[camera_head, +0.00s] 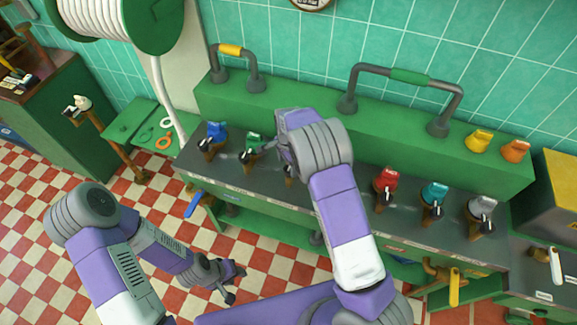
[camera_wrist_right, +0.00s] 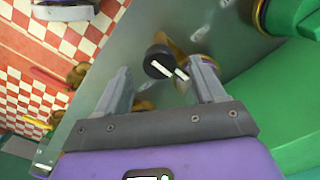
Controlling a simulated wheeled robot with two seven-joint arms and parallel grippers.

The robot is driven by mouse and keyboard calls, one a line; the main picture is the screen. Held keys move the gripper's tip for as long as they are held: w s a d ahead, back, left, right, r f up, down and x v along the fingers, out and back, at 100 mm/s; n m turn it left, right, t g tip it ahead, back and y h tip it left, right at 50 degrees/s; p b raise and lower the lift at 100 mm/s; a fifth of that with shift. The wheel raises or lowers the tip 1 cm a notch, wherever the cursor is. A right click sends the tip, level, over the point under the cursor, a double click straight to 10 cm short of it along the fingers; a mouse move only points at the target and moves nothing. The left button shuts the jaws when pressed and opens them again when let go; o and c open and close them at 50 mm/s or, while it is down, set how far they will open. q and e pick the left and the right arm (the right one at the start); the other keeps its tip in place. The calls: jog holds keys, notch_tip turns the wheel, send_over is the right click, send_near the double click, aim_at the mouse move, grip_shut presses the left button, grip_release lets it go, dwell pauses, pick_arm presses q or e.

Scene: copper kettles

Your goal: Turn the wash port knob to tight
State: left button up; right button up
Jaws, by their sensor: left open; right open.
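In the right wrist view a round black knob (camera_wrist_right: 157,60) with a white pointer line shows between the fingertips of my right gripper (camera_wrist_right: 163,67). The gripper is open, and I cannot tell whether either finger touches the knob. In the head view my right arm reaches over the grey bench, and its gripper (camera_head: 270,149) is close to the green-topped fitting (camera_head: 253,145). The arm partly hides a neighbouring fitting. I cannot read the labels, so which port is the wash port is unclear. My left gripper (camera_head: 232,284) is open and empty above the floor, in front of the bench.
Along the bench (camera_head: 345,197) stand blue (camera_head: 216,131), red (camera_head: 387,180), teal (camera_head: 434,192) and grey (camera_head: 482,208) fittings. Behind them is a green ledge (camera_head: 300,115) with grey pipe handles. A blue lever (camera_head: 194,204) and a yellow lever (camera_head: 454,287) stick out at the front.

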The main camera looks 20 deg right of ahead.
aim_at(289, 169)
notch_tip(289, 169, up, 5)
jog(key=shift+r, duration=0.1)
dwell(0.6)
